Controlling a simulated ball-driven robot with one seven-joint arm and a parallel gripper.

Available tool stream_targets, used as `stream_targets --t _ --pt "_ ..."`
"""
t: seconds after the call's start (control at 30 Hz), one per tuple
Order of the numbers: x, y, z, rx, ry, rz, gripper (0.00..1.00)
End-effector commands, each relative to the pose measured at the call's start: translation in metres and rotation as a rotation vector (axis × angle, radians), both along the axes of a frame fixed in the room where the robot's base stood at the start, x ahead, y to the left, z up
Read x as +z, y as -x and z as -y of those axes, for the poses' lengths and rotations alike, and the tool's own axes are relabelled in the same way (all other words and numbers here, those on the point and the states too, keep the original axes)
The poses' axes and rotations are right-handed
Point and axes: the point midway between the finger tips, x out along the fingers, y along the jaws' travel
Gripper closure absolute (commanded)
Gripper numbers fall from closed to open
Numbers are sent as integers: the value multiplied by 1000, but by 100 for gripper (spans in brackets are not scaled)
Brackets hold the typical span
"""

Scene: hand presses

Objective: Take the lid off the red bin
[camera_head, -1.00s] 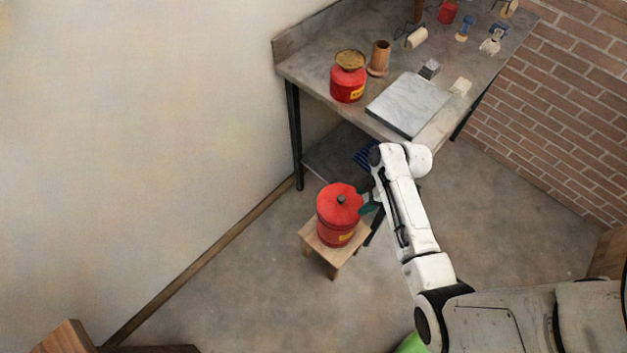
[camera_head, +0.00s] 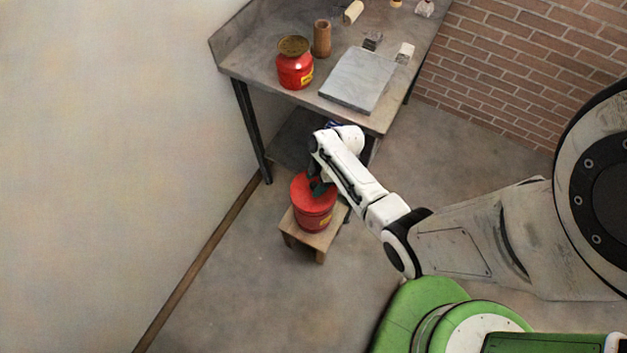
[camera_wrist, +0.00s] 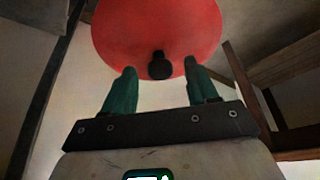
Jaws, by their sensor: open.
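The red bin (camera_head: 315,217) stands upright on a small wooden stool in the head view. Its red lid (camera_head: 302,188) is on top of it. In the wrist view the lid (camera_wrist: 157,30) fills the top middle, with a dark knob (camera_wrist: 160,66) on it. My gripper (camera_wrist: 158,75) is open, its two green fingers apart with the knob between and just beyond the tips. In the head view my gripper (camera_head: 318,187) is over the lid, and the arm hides the knob.
The wooden stool (camera_head: 323,241) stands on open floor by the wall. A grey workbench (camera_head: 250,60) behind carries another red container (camera_head: 294,70), a wooden cylinder (camera_head: 322,38) and a grey slab (camera_head: 356,80). A bench leg (camera_head: 253,130) is close to the stool.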

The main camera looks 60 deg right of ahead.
Motion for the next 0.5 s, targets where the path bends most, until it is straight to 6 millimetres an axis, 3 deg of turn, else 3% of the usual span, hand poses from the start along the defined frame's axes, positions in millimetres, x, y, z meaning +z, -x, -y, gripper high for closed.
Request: stream_targets --t 0.27,0.5 --pt "-2 -1 -1 0 0 0 42" --pt "-2 0 -1 0 0 0 65"
